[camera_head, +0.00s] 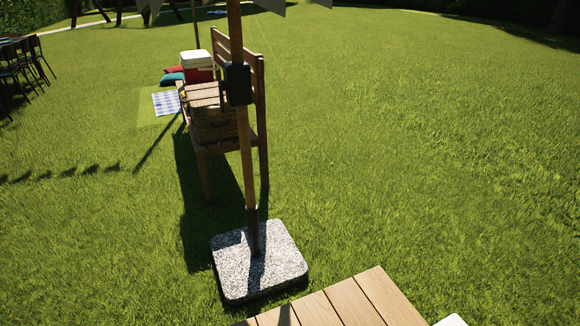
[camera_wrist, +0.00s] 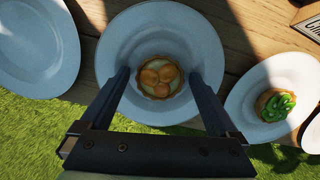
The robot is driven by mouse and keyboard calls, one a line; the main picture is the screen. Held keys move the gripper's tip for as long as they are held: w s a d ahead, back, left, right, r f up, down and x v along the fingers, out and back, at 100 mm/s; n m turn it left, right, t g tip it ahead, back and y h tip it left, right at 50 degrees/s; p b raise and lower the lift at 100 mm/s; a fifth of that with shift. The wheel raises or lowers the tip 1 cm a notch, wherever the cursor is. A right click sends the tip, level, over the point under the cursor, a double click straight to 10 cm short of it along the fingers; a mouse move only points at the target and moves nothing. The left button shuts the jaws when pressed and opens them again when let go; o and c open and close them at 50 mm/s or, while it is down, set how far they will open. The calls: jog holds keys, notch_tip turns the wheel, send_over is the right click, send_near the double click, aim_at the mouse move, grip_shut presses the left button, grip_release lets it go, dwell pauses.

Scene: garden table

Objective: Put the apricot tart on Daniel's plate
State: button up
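The apricot tart (camera_wrist: 160,77), a small round crust with orange apricot halves, lies on a pale blue-white plate (camera_wrist: 118,45) in the middle of the wrist view. My gripper (camera_wrist: 158,74) is open and empty. Its two dark fingers reach over that plate, one on each side of the tart, with a visible gap to it on both sides. How high the tips are above the plate is hard to tell. An empty plate (camera_wrist: 38,50) is at the left. No name shows on any plate, so I cannot tell which is Daniel's. The head view shows neither tart nor gripper.
A green-topped tart (camera_wrist: 275,103) sits on another plate (camera_wrist: 247,91) at the right. A dark box with a label (camera_wrist: 308,22) is at the upper right. In the head view, a parasol pole (camera_head: 245,150) on a stone base (camera_head: 258,258) stands beyond the wooden table's corner (camera_head: 350,300).

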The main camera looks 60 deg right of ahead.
notch_tip(320, 180, up, 12)
jog(key=a+p, duration=0.1)
jog(key=p, duration=0.3)
jog(key=shift+w+a+r, duration=0.15)
jog(key=shift+w, duration=0.1)
